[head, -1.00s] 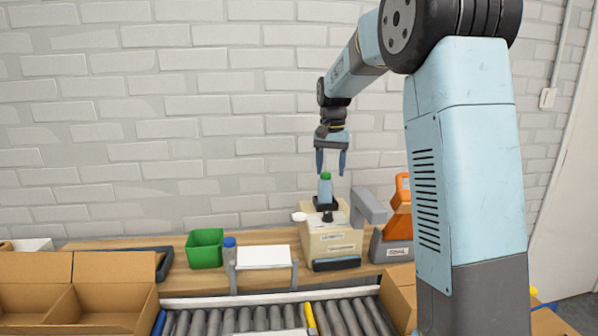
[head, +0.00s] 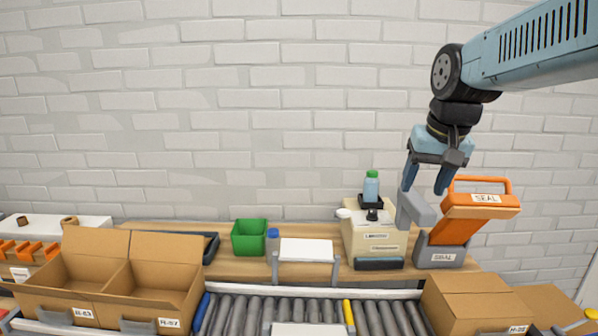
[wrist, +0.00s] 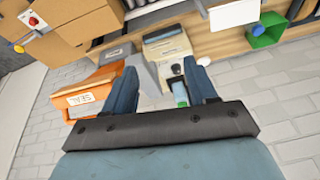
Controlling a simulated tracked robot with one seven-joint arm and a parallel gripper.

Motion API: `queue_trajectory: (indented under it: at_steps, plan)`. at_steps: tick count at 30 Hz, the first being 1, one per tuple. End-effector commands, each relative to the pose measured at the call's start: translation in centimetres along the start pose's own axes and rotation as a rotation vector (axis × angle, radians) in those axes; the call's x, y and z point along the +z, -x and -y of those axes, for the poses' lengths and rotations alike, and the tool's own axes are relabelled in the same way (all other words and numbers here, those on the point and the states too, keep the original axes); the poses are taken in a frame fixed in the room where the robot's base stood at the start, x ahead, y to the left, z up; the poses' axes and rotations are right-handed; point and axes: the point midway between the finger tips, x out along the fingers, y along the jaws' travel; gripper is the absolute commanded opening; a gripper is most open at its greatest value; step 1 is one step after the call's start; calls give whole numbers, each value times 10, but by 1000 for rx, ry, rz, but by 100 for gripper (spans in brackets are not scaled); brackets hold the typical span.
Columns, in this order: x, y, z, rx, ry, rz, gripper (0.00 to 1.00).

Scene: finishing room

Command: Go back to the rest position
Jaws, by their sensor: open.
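My gripper (head: 425,180) is open and empty in the head view. It hangs in the air at the right, above the grey and orange seal machine and beside the box-shaped machine. It also shows in the wrist view (wrist: 163,88), its two blue fingers spread apart. A light blue bottle with a green cap (head: 371,187) stands upright on a black holder on top of the cream machine (head: 375,236), to the left of my gripper. In the wrist view the bottle (wrist: 180,93) appears between the fingers but farther off.
The orange seal machine (head: 478,217) stands close below my gripper. A green bin (head: 249,238) and a white panel (head: 306,249) stand on the wooden bench. An open carton (head: 110,281) and a closed carton (head: 474,302) flank the roller conveyor (head: 275,314). The wall above the bench is clear.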

Motion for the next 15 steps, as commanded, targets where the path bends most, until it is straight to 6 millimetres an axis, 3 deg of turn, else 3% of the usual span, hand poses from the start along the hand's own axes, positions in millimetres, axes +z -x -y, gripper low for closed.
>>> queue_trajectory:
  at_steps: [3,9,15]
  plan:
    - [32,4,-4,1,35,-44,57]
    - [79,3,-10,9,92,-109,57]
    - [108,-2,-13,19,128,-149,57]
